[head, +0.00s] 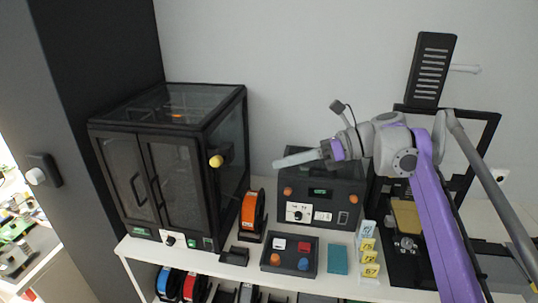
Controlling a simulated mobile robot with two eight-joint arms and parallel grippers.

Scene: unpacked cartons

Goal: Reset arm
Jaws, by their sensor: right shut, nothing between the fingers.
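My right arm, purple and grey, comes in from the lower right and bends to the left at its wrist. My right gripper (296,158) is at the left end of this arm, pale grey, with its fingers together and nothing between them. It hangs in front of and above the dark control box with orange knobs (345,190), apart from the shelf top. My left gripper is not in view.
A black cabinet (125,180) with two doors stands on the left. An orange spool (252,212), a dark tray with buttons (289,272) and yellow tags (368,257) stand on the white shelf (210,262). A black printer-like frame (489,130) stands right, behind my arm.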

